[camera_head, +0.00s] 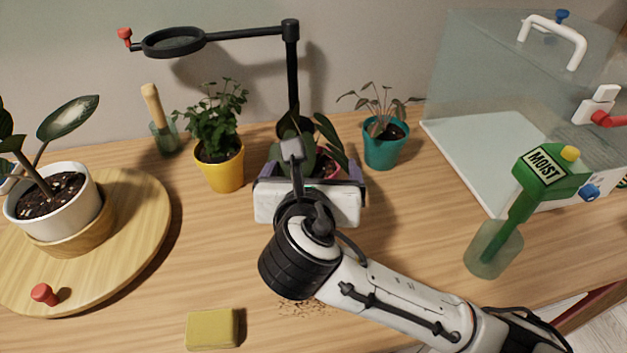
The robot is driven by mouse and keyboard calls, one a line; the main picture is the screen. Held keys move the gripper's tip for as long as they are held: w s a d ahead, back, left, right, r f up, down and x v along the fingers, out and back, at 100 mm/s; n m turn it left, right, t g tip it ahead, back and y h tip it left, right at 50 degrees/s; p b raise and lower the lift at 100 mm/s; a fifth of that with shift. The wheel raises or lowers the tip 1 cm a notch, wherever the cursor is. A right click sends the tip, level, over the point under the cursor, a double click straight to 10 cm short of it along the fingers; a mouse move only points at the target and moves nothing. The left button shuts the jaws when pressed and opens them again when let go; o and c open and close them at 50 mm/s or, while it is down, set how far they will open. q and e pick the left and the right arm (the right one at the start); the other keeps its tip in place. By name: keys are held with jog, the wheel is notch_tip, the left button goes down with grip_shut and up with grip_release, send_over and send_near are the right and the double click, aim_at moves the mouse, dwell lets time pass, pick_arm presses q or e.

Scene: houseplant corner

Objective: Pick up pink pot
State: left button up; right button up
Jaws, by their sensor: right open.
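The pink pot (333,171) stands on the wooden table near the middle of the camera_head view, with a dark-leaved plant in it. Most of the pot is hidden behind my right gripper and wrist; only a bit of pink shows. My right gripper (311,172) is open, with one finger to the left of the pot and one to the right. I cannot tell whether either finger touches the pot. My left gripper is not in view.
A yellow pot (220,171) stands close on the left, a teal pot (384,150) on the right. A black stand (292,80) rises behind. A glass case (470,80) and green moisture meter (525,195) are right; a round board (140,235) is left; a sponge (212,329) is in front.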

jog(key=c, duration=1.4)
jog(key=shift+o, duration=0.2)
jog(key=shift+r, duration=0.15)
notch_tip(320, 180, up, 10)
jog(key=p, duration=0.1)
jog(key=shift+p, duration=0.4)
